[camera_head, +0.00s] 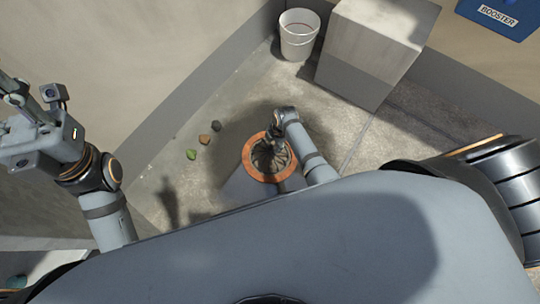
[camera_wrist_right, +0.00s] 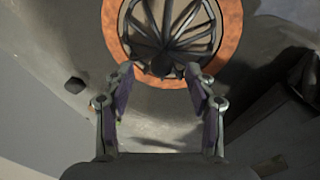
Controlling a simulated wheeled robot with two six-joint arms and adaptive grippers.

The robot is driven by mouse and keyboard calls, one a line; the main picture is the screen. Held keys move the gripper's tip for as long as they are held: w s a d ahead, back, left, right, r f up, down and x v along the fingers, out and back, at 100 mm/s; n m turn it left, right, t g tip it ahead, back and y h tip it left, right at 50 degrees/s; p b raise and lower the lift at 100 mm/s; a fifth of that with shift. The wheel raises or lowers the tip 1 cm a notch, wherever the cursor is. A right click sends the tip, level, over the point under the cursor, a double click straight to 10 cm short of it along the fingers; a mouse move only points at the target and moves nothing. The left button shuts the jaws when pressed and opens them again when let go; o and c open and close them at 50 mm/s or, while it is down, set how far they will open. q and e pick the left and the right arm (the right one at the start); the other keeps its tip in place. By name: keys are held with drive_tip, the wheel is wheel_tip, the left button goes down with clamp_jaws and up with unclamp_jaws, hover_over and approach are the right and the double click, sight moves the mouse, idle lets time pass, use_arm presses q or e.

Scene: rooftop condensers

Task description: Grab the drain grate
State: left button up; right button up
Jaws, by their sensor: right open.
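The drain grate is a dark, ribbed dome (camera_wrist_right: 172,22) inside an orange ring (camera_wrist_right: 230,30). In the head view the grate (camera_head: 268,160) sits within the ring (camera_head: 249,166) on the floor, partly covered by my right arm. My right gripper (camera_wrist_right: 160,72) is open, its two fingertips apart at the near edge of the grate, with nothing held between them. In the head view my right gripper (camera_head: 274,135) shows over the ring's far side. My left gripper (camera_head: 30,100) is raised at the far left, away from the grate; its jaw state is unclear.
A white bucket (camera_head: 298,35) stands at the back beside a grey concrete block (camera_head: 370,50). Several small lumps, one of them green (camera_head: 191,154), lie left of the drain. A blue booster box (camera_head: 505,15) is at top right. The floor around the ring is mostly clear.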

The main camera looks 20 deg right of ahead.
sight(271, 146)
drive_tip(key=f+b, duration=0.1)
drive_tip(key=a+f+b, duration=0.1)
drive_tip(key=f+b, duration=0.2)
drive_tip(key=f, duration=0.1)
drive_tip(key=shift+w+a+f+b, duration=0.15)
drive_tip(key=shift+a+f+b, duration=0.1)
drive_tip(key=shift+b, duration=0.15)
drive_tip(key=shift+r, duration=0.25)
drive_tip(key=shift+c, duration=0.2)
clamp_jaws()
